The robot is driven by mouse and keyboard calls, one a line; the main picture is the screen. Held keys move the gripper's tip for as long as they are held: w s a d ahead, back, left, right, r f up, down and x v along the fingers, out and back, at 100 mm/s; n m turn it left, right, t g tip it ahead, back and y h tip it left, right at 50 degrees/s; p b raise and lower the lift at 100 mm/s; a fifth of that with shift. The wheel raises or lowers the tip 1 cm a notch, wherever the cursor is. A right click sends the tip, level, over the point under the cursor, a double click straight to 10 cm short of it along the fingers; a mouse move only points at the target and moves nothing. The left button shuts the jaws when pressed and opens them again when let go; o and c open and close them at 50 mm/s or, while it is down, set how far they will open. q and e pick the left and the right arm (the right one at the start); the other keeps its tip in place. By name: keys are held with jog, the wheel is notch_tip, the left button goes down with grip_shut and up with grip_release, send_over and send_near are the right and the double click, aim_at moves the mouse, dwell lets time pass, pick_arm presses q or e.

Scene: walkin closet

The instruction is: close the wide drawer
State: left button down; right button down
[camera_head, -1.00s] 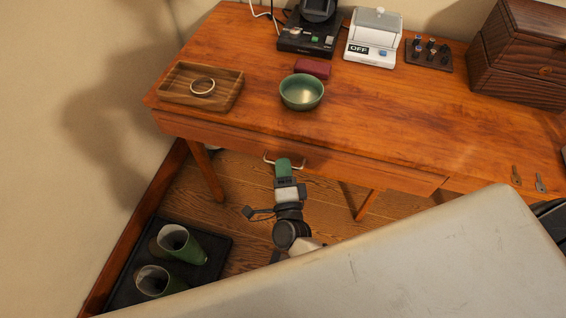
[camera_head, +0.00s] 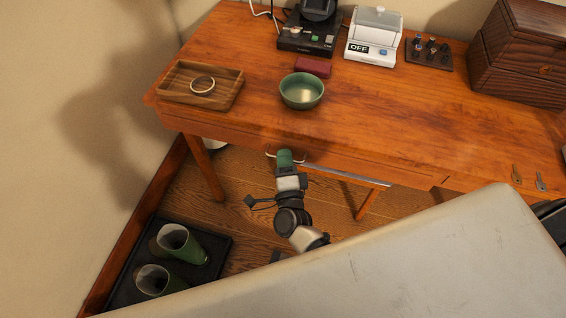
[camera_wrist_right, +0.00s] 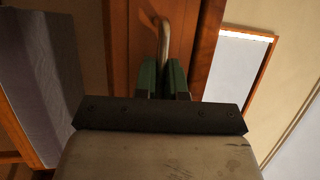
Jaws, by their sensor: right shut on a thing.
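The wide drawer (camera_head: 340,164) is a reddish-brown wooden front under the tabletop of the wooden desk (camera_head: 400,128). Its pale metal bar handle (camera_head: 299,161) shows on both sides of my right gripper (camera_head: 285,157) in the head view. The right gripper has green fingers and is shut on the handle. In the right wrist view the handle (camera_wrist_right: 164,42) runs between the two green fingers (camera_wrist_right: 163,78). The drawer front looks close under the desk edge; any remaining gap is hard to judge. My left gripper is not in view.
Green boots (camera_head: 180,246) stand on a black mat at lower left. A large pale surface fills the lower right.

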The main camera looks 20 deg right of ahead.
jog(key=shift+w+d+r, duration=0.1)
jog(key=shift+w+d, duration=0.65)
jog(key=shift+w, duration=0.25)
jog(key=c, duration=1.5)
grip_release()
jog(key=shift+w+d, duration=0.1)
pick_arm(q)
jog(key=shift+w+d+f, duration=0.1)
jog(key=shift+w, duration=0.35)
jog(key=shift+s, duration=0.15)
